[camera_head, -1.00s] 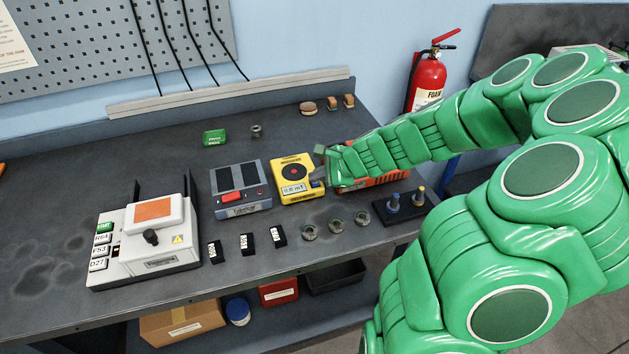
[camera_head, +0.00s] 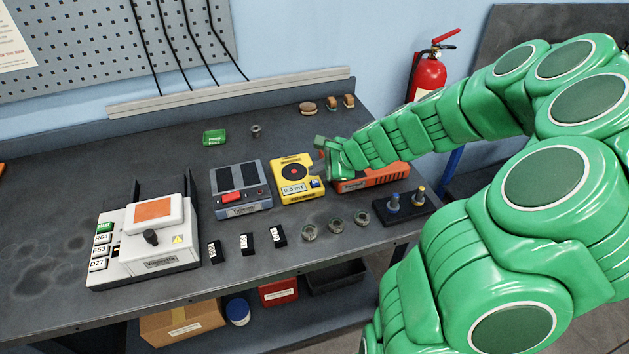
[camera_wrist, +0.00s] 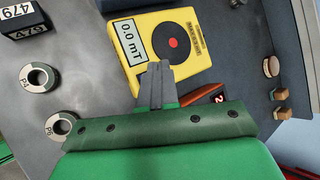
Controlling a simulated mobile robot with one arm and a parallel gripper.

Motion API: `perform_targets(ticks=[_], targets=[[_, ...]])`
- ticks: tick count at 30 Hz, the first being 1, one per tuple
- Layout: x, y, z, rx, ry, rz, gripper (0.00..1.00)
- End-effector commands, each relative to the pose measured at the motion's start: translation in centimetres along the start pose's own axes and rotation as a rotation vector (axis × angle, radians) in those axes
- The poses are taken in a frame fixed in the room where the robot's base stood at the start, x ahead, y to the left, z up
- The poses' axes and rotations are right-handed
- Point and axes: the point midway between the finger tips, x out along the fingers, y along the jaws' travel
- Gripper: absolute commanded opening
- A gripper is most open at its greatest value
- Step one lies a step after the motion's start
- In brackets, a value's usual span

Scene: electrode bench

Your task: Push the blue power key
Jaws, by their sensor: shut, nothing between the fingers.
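The yellow meter (camera_head: 290,170) stands in the middle of the bench, with a red-centred black disc and a display. In the wrist view the meter (camera_wrist: 190,28) shows a display reading 0.0 mT. The blue power key (camera_head: 315,183) is at the meter's front right corner. My gripper (camera_head: 318,166) is shut and empty, just above and beside the meter's right edge, close to the key. In the wrist view my gripper (camera_wrist: 160,68) overlaps the meter's edge and hides the key. I cannot tell whether the fingers touch the meter.
An orange device (camera_head: 375,177) stands right of the meter, partly under my arm. A grey device with a red key (camera_head: 232,197) is to its left. Several rings (camera_head: 335,225) lie in front. A black stand with posts (camera_head: 405,207) is at the right.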

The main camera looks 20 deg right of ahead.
Motion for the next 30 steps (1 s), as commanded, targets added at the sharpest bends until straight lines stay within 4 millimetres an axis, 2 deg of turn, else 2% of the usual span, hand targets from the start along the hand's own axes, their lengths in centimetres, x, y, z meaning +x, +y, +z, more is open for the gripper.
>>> perform_targets(ticks=[18,30], targets=[[-3.3,-2.5,2.3,-0.003,0.002,-0.002,0.00],[-3.5,-2.6,2.5,0.000,0.001,-0.001,0.00]])
